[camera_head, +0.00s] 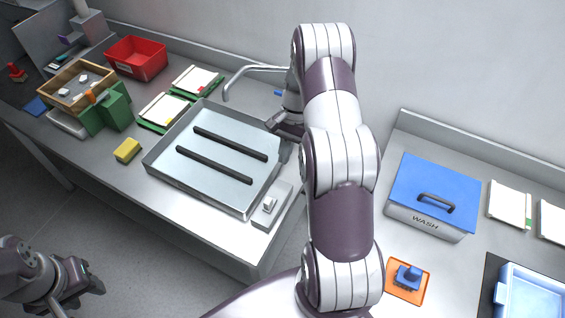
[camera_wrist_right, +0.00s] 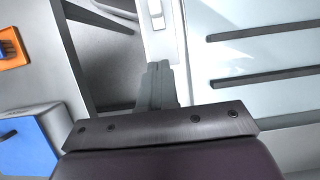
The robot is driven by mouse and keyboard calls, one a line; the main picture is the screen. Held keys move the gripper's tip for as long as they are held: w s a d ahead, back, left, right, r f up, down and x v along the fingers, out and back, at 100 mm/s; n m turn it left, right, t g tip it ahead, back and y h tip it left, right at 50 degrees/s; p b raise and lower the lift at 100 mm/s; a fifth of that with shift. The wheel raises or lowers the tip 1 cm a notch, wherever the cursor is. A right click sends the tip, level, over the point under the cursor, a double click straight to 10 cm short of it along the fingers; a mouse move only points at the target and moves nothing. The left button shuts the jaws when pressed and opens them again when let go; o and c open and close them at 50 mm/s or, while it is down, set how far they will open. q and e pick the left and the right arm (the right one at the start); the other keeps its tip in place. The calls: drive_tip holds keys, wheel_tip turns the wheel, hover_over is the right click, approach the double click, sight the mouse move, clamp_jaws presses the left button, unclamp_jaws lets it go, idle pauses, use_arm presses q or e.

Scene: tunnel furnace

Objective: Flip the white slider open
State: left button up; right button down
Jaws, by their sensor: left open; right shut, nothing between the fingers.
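The white slider (camera_head: 268,205) stands on a small grey plate (camera_head: 262,221) at the front right corner of the metal tray with two black bars (camera_head: 180,163). In the right wrist view the slider (camera_wrist_right: 156,12) shows at the top edge, beyond the fingertips. My right gripper (camera_wrist_right: 157,72) is shut and empty, apart from the slider. In the head view it is partly hidden by my arm, over the tray's back right corner. My left gripper (camera_head: 97,280) is open and empty at the lower left, off the table and away from the slider.
A blue-lidded box marked WASH (camera_head: 423,221) and an orange tile with a blue piece (camera_head: 429,284) lie to the right. A curved tap (camera_head: 238,77) rises behind the tray. A yellow sponge (camera_head: 127,151) lies left of it. The counter strip before the tray is clear.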

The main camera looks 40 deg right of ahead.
sight(269, 200)
drive_tip(key=x, duration=0.7)
drive_tip(key=shift+w+d+f, duration=0.15)
drive_tip(key=shift+d+f, duration=0.05)
drive_tip(key=shift+d, duration=0.05)
drive_tip(key=a, duration=0.1)
drive_tip(key=s+a+p, duration=0.1)
drive_tip(key=a+p, duration=0.1)
drive_tip(key=shift+s+a, duration=0.1)
drive_tip(key=shift+s, duration=0.25)
drive_tip(key=shift+s+a+f, duration=0.1)
drive_tip(key=shift+a+f, duration=0.05)
drive_tip(key=shift+a, duration=0.1)
use_arm(q)
drive_tip(key=shift+w+d+r, duration=0.25)
drive_tip(key=shift+d+r, duration=0.05)
use_arm(e)
drive_tip(key=shift+f, duration=0.15)
drive_tip(key=shift+s+a, duration=0.25)
drive_tip(key=shift+a, duration=0.25)
drive_tip(key=shift+s+a, duration=0.25)
drive_tip(key=shift+a, duration=0.25)
drive_tip(key=shift+s+a, duration=0.1)
drive_tip(key=shift+s, duration=0.05)
